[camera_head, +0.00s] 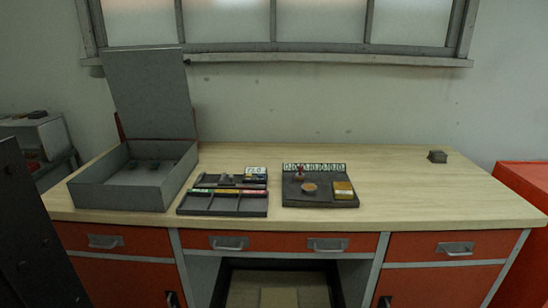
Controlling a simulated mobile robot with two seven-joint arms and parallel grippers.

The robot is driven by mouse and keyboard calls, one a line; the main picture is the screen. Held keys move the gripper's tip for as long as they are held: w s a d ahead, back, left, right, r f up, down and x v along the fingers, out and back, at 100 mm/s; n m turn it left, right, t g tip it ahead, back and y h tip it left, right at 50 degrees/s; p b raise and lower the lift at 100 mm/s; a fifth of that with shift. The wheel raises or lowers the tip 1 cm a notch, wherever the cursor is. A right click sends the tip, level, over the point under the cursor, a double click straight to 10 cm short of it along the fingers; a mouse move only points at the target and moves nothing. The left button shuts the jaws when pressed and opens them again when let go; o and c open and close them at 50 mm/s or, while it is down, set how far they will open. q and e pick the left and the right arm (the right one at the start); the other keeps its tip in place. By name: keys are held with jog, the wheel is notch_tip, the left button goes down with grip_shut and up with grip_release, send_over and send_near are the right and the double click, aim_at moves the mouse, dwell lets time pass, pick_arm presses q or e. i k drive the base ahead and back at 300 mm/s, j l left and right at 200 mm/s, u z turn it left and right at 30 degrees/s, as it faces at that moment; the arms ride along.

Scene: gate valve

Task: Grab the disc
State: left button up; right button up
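A small tan round piece (309,188), which looks like the disc, lies on a dark tray (291,202) on the workbench. A small red upright piece (299,173) stands just behind it. A yellow block (343,190) sits to its right on the same tray. A row of white numbered tags (314,167) runs along the tray's back edge. Neither of my grippers is in view, and nothing touches the round piece.
An open grey box (120,193) with its lid raised stands at the left of the wooden bench top (420,195). A second dark compartment tray (222,209) with small parts lies beside the disc's tray. A small dark block (437,156) sits at the back right. The right side is mostly clear.

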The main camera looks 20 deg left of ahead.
aim_at(307, 190)
jog(key=u, duration=0.3)
jog(key=i+l+u, duration=0.2)
jog(key=l+u, duration=0.2)
jog(key=l, duration=0.15)
jog(key=i+l+u, duration=0.2)
jog(key=l+u, duration=0.2)
jog(key=l, duration=0.8)
jog(key=i+l, duration=0.1)
jog(key=l, duration=0.4)
jog(key=i+l, duration=0.1)
jog(key=l, duration=0.35)
jog(key=i+l, duration=0.1)
jog(key=l, duration=0.85)
jog(key=i, duration=0.3)
jog(key=u, duration=0.05)
